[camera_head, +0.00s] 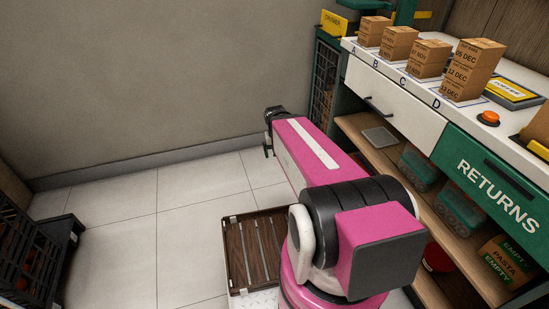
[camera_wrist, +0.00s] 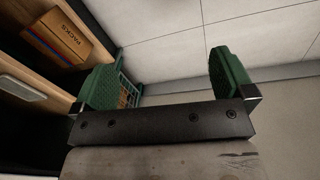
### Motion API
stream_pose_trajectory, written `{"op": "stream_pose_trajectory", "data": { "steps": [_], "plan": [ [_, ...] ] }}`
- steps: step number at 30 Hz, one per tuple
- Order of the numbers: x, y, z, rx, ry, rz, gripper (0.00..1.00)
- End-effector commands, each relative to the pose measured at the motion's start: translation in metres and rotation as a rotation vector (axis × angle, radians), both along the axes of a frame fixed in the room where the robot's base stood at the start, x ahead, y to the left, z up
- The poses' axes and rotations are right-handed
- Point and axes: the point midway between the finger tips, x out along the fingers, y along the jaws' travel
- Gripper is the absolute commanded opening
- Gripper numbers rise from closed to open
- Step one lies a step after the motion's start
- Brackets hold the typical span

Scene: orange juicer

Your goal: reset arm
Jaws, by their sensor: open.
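My gripper (camera_wrist: 165,82) shows in the wrist view with its two green fingers spread wide apart and nothing between them. In the head view my arm reaches away from the camera, over the floor in front of the counter, with my gripper (camera_head: 268,148) at its far end, small and partly hidden by the wrist. It is apart from the counter and the wall.
A white counter (camera_head: 388,72) with stacked date-marked boxes (camera_head: 471,70) and an orange button (camera_head: 488,118) stands at right. Below are a green RETURNS drawer (camera_head: 490,180) and open shelves. Black crates (camera_head: 28,250) stand at left. The tiled floor (camera_head: 140,220) between is clear.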

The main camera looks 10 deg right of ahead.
Motion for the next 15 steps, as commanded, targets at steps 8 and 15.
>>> {"op": "stream_pose_trajectory", "data": {
  "steps": [8,15],
  "plan": [
    [-0.025,0.026,-0.011,0.099,0.032,0.087,1.0],
    [-0.024,0.026,-0.011,0.097,0.032,0.085,1.0]
  ]
}}
